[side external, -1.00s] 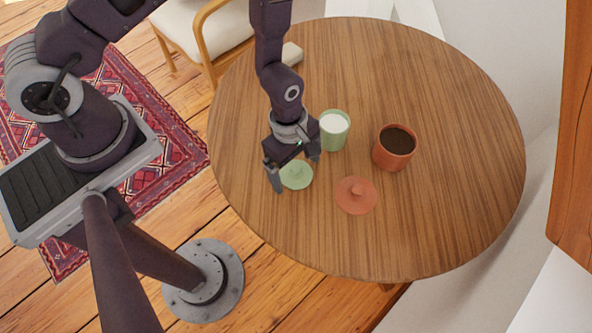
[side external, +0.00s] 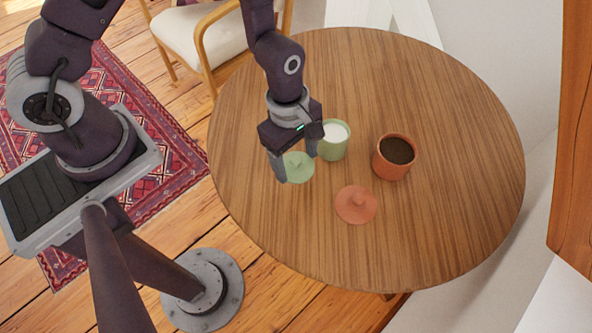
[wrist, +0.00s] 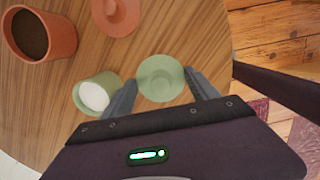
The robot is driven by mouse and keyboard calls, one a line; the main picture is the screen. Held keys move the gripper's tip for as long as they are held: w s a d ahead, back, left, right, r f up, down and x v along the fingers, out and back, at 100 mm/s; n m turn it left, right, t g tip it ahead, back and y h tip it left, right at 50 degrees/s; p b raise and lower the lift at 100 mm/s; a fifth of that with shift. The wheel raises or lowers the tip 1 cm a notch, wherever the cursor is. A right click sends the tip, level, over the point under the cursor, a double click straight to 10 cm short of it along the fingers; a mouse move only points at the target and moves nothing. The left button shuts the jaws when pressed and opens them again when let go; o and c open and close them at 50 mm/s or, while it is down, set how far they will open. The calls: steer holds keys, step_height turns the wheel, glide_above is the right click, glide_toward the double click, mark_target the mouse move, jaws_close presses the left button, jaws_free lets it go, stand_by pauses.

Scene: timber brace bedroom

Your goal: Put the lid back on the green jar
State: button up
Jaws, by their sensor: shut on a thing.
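The green lid (side external: 298,168) is a pale green disc with a knob. My gripper (side external: 296,164) is shut on it, with a finger at either side, and holds it seemingly just above the table. In the wrist view the lid (wrist: 160,78) sits between the two fingertips (wrist: 161,88). The green jar (side external: 334,143) stands upright and uncovered on the table, with white contents, just right of and behind the lid. In the wrist view the jar (wrist: 95,95) is left of the lid, partly behind a finger.
A terracotta pot (side external: 394,158) with dark contents stands uncovered right of the green jar. Its matching terracotta lid (side external: 356,205) lies on the table in front. The round wooden table (side external: 440,220) is otherwise mostly clear. A chair (side external: 215,45) is close behind its left edge.

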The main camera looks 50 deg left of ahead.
steer(key=shift+w+r, duration=0.4)
steer(key=shift+r, duration=0.25)
steer(key=shift+w+r, duration=0.4)
steer(key=shift+r, duration=0.2)
step_height(320, 180, up, 4)
glide_above(336, 132)
steer(key=shift+a+f, duration=0.15)
steer(key=shift+f, duration=1.35)
steer(key=shift+a+f, duration=0.1)
steer(key=shift+f, duration=1.4)
steer(key=shift+f, duration=0.15)
steer(key=o, duration=1.6)
steer(key=shift+c, duration=0.2)
